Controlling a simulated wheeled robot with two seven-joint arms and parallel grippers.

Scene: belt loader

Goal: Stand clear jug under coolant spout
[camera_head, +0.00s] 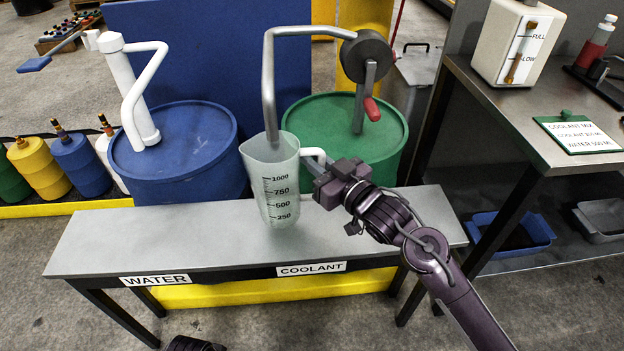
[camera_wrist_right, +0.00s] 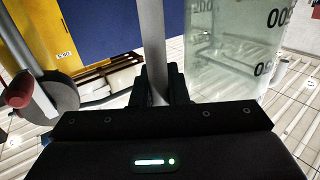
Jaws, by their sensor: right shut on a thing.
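The clear jug (camera_head: 270,185), marked 250 to 1000, is upright over the bench (camera_head: 110,240), behind the COOLANT label (camera_head: 312,268). I cannot tell whether its base touches the bench. The bent grey coolant spout (camera_head: 268,85) comes from the green drum (camera_head: 385,125) and its lower end overlaps the jug's mouth. My right gripper (camera_head: 322,182) is shut on the jug's handle, right of the jug. In the right wrist view, the handle (camera_wrist_right: 152,45) runs between the fingers and the jug wall (camera_wrist_right: 230,55) is at right.
A blue drum (camera_head: 185,150) with a white pump stands behind the WATER label (camera_head: 155,281). The bench's left half is bare. At right, a grey table (camera_head: 500,105) holds a white container (camera_head: 515,45) and a sign (camera_head: 578,135). The red-handled crank (camera_head: 371,108) is close behind my gripper.

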